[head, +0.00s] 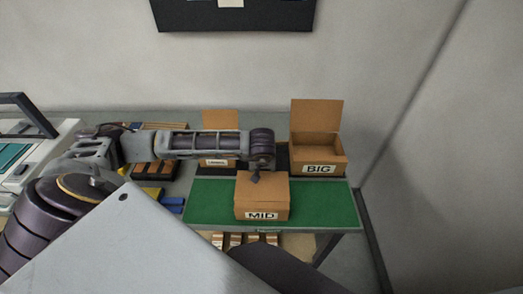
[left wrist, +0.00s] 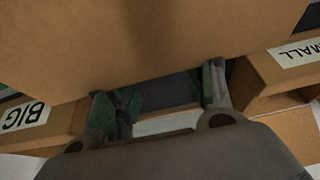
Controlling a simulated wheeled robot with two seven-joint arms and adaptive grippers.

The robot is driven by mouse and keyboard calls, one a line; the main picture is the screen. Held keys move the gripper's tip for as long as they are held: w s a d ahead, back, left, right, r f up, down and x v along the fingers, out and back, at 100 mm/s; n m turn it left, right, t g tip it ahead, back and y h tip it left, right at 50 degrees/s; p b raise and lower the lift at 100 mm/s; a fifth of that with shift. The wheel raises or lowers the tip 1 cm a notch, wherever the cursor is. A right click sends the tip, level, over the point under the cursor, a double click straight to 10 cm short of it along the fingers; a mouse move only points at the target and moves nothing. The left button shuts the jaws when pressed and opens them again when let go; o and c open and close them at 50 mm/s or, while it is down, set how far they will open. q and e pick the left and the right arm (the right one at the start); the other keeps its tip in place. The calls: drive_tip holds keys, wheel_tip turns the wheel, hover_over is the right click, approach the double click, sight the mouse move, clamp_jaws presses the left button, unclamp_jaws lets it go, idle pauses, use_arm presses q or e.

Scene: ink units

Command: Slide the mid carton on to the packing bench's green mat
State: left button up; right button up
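The mid carton (head: 262,190) is a brown box with a "MID" label on its front. It sits on the green mat (head: 332,204), near the mat's middle, with its top closed. My left gripper (head: 255,176) reaches in from the left and points down at the carton's back top edge. In the left wrist view a broad brown carton face (left wrist: 150,40) fills the top. The left gripper's two fingers (left wrist: 158,98) stand apart beside it, with nothing seen gripped between them. Whether they touch the carton is unclear. My right gripper does not show.
The big carton (head: 318,169) stands open behind the mat at the right. The small carton (head: 219,162) stands behind at the left, partly covered by my arm. Blue and yellow items (head: 172,205) lie left of the mat. The mat's right part is clear.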

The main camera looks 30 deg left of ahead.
use_arm(q)
drive_tip(key=shift+w+a+f+b, duration=0.25)
drive_tip(key=shift+a+f+b, duration=0.05)
drive_tip(key=shift+f, duration=0.1)
drive_tip(key=shift+w+r+p, duration=0.15)
drive_tip(key=shift+r+p, duration=0.25)
drive_tip(key=shift+r, duration=0.45)
wheel_tip(320, 180, up, 6)
drive_tip(key=shift+w+f+p, duration=0.1)
drive_tip(key=shift+p, duration=1)
